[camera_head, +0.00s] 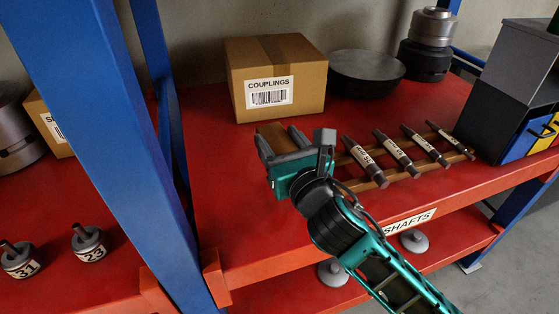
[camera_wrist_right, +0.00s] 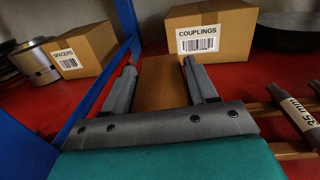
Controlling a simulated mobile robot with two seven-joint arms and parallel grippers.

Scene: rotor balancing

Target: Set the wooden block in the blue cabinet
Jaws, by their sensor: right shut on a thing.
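My right gripper (camera_head: 279,139) is over the red shelf, in front of the couplings box. It is shut on the wooden block (camera_head: 270,132), a brown piece between its two grey fingers. In the right wrist view the block (camera_wrist_right: 160,85) shows between the fingers, with its lower part hidden by the gripper body. Whether the block touches the shelf, I cannot tell. A dark cabinet (camera_head: 500,110) with blue and yellow fronts stands at the right edge, partly cut off; no other blue cabinet shows. My left gripper is not in view.
A cardboard couplings box (camera_head: 310,75) stands behind the gripper. A dark round disc (camera_head: 366,70) and stacked metal couplings (camera_head: 428,45) stand further right. Several labelled shafts (camera_head: 396,152) lie on a wooden rack between gripper and cabinet. A blue post (camera_head: 115,130) rises at left.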

